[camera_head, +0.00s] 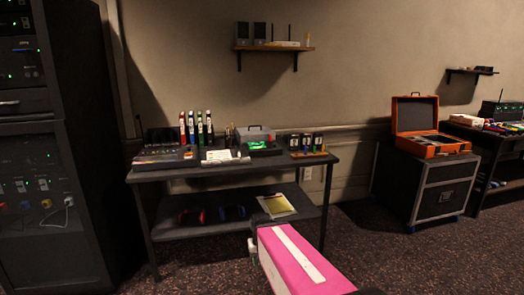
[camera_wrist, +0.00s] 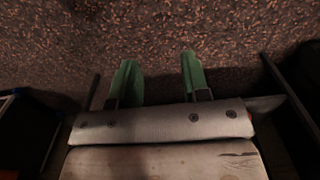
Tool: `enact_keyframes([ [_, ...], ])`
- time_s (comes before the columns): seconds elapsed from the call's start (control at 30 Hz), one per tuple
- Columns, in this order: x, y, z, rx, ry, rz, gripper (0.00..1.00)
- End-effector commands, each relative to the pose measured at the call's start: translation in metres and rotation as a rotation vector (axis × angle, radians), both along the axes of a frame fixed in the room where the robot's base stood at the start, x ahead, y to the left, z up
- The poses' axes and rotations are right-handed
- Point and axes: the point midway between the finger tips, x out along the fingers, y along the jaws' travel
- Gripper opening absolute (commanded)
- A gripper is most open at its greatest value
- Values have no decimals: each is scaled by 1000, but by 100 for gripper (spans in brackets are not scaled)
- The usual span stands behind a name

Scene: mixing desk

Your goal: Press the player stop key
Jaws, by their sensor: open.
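A small grey device with a lit green display (camera_head: 262,146) sits at the back of the dark desk (camera_head: 180,174). It may be the player; its keys are too small to make out, so I cannot pick out the stop key. My pink arm reaches up from the lower right in the head view, low in front of the desk, and its fingers are not clearly seen there. In the wrist view my gripper (camera_wrist: 158,76) shows two green fingers spread apart, with nothing between them but dark speckled carpet.
A mixing console (camera_head: 165,156) and several coloured upright bottles or markers (camera_head: 196,128) stand on the desk's left. Small dark items in a wooden holder (camera_head: 308,146) stand right. An open orange case (camera_head: 430,130) sits on a black flight case (camera_head: 440,190). A rack (camera_head: 40,150) stands left.

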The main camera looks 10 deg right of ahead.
Motion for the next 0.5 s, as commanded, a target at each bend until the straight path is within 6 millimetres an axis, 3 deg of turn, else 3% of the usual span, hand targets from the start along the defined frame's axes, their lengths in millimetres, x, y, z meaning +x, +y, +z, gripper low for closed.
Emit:
enact_keyframes([
  [0.03,0,0,0,0,0,0,43],
  [0.07,0,0,0,0,0,0,36],
  [0.17,0,0,0,0,0,0,4],
  [0.2,0,0,0,0,0,0,0],
  [0.5,0,0,0,0,0,0,0],
])
